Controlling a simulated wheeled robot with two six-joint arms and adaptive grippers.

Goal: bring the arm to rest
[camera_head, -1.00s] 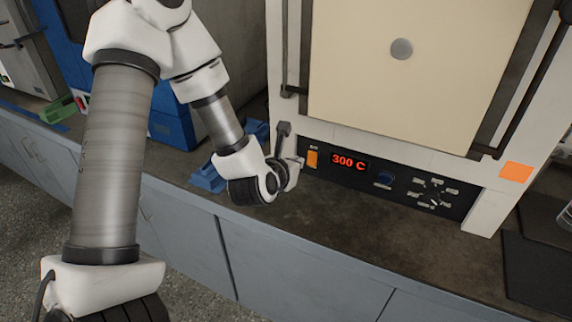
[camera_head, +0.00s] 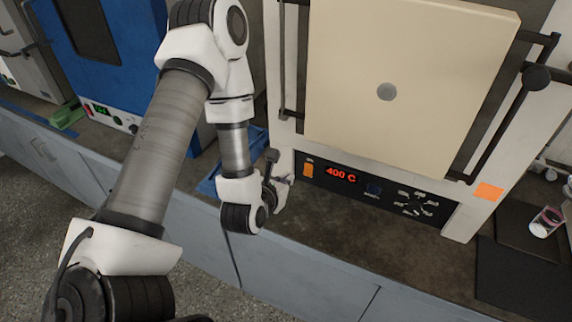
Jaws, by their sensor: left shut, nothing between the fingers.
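My left arm comes in from the left, bent at a high elbow and reaching down to the furnace front. My left gripper (camera_head: 275,172) is small and partly hidden by its own wrist. It is shut and empty, just left of the orange switch (camera_head: 308,170) on the black control panel (camera_head: 374,189), with a small gap visible between them. The red display (camera_head: 341,175) reads 400 C. The furnace (camera_head: 410,75) has a cream front with a round grey spot and dark bars at its sides. My right gripper is not in view.
A blue machine (camera_head: 100,45) stands behind my arm at left. A blue object (camera_head: 208,187) lies by my wrist, partly hidden. Dark mats (camera_head: 520,270) and a small can (camera_head: 546,221) are at right. The counter before the furnace is clear.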

